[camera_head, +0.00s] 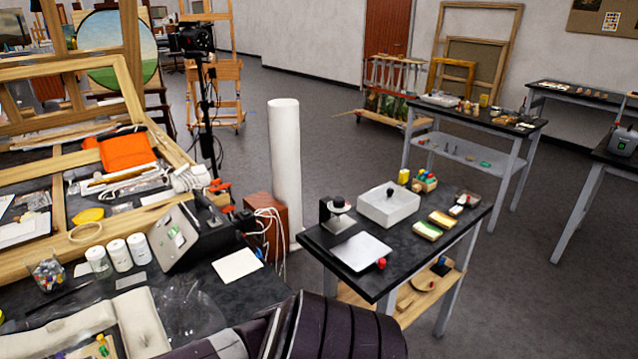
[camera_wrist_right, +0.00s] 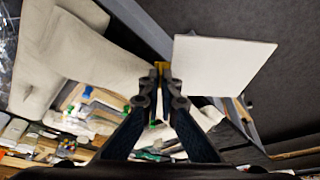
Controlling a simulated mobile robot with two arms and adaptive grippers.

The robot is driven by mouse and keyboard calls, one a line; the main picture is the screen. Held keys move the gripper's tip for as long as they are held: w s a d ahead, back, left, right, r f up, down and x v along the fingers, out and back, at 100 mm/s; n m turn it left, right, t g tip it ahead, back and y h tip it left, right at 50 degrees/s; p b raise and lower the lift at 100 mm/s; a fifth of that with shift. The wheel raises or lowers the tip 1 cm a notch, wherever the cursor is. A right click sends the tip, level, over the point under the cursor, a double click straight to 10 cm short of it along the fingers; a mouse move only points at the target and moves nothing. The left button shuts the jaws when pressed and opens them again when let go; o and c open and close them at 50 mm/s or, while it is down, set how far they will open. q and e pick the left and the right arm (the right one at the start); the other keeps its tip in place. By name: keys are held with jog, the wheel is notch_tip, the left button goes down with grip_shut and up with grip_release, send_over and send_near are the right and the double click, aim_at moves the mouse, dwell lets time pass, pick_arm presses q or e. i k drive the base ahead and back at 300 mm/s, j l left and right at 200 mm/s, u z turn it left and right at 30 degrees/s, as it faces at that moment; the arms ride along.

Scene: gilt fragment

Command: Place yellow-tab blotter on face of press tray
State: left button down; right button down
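In the right wrist view my right gripper (camera_wrist_right: 162,80) is closed at the tips on a small yellow tab (camera_wrist_right: 162,67). A flat white square sheet, which looks like the blotter (camera_wrist_right: 225,65), extends to the right from the tips, over the bench edge and floor. The head view does not show this gripper or sheet; my dark arm fills its bottom. A flat pale plate with a red knob, apparently the press tray (camera_head: 361,250), lies at the near left of the small black table. Its face looks bare. My left gripper is not in view.
The left bench is crowded with plaster pieces (camera_head: 140,322), white jars (camera_head: 118,254) and a white card (camera_head: 237,264). A tall white roll (camera_head: 285,160) stands between.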

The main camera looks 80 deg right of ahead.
aim_at(362, 249)
jog(key=k+l+u, duration=0.1)
jog(key=k+l, duration=0.25)
jog(key=l, duration=0.2)
jog(key=k+l+u, duration=0.1)
jog(key=k+l, duration=0.3)
jog(key=l, duration=0.15)
jog(key=k+l+u, duration=0.1)
jog(key=k+l, duration=0.7)
jog(key=l, duration=0.15)
jog(key=k+l, duration=0.4)
jog(key=l, duration=0.2)
jog(key=k+l, duration=0.45)
jog(key=l, duration=0.1)
